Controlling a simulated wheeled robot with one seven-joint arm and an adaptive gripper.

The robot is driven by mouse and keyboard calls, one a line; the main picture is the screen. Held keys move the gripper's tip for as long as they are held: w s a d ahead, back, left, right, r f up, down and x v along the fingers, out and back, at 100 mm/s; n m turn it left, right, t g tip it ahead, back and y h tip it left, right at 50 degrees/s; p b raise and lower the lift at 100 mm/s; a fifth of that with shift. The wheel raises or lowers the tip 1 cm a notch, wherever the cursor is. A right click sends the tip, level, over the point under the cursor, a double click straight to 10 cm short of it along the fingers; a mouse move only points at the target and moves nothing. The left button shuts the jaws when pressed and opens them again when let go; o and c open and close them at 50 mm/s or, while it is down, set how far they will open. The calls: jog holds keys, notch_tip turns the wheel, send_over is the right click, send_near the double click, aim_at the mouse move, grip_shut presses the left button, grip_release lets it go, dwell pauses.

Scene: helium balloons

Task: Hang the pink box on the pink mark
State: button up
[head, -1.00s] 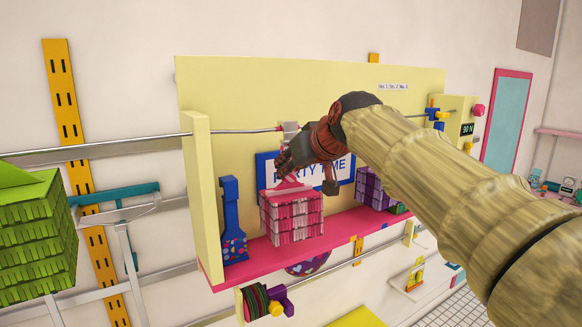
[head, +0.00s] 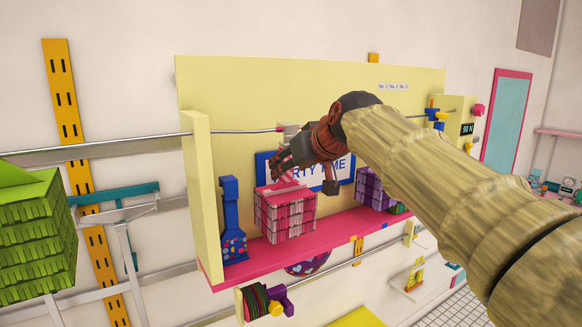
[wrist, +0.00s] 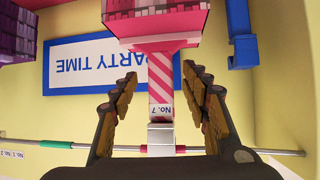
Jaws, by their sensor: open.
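The pink box (head: 285,215) hangs below a pink-and-white striped strap (wrist: 161,80) labelled No. 7. A metal hook (wrist: 161,138) at the strap's end is at the rod (wrist: 275,152). The pink mark (head: 279,130) shows on the rod just left of the hook in the head view; in the wrist view pink shows on both sides of the hook. Whether the hook bears on the rod is partly hidden. My gripper (wrist: 160,90) is open, one finger on each side of the strap, with gaps visible between fingers and strap.
A purple box (head: 372,190) is to the right. The pink shelf (head: 250,253) lies below. The PARTY TIME sign (wrist: 95,68) is behind. A green stack (head: 35,240) is at far left.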

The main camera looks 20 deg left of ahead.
jog(key=v, duration=1.2)
jog(key=s+d+f+m+g+h+b, duration=0.1)
jog(key=s+d+f+h, duration=0.15)
jog(key=f, duration=0.75)
jog(key=s+d+f+m+g+h+b, duration=0.15)
jog(key=d+f, duration=0.25)
jog(key=f, duration=0.6)
jog(key=s+d+f+m+h+b, duration=0.1)
jog(key=s+d+f+b, duration=0.6)
jog(key=f, duration=0.8)
jog(key=s+d+f+m+h+b, duration=0.1)
jog(key=s+d+f+m+b, duration=0.2)
jog(key=s+d+f+b, duration=0.4)
jog(key=s+d+f+m+h+b, duration=0.2)
jog(key=s+d+f+b, duration=0.6)
jog(key=f, duration=1.4)
jog(key=shift+d+f+g+b, duration=0.4)
jog(key=shift+d+b, duration=0.25)
jog(key=shift+d, duration=2.05)
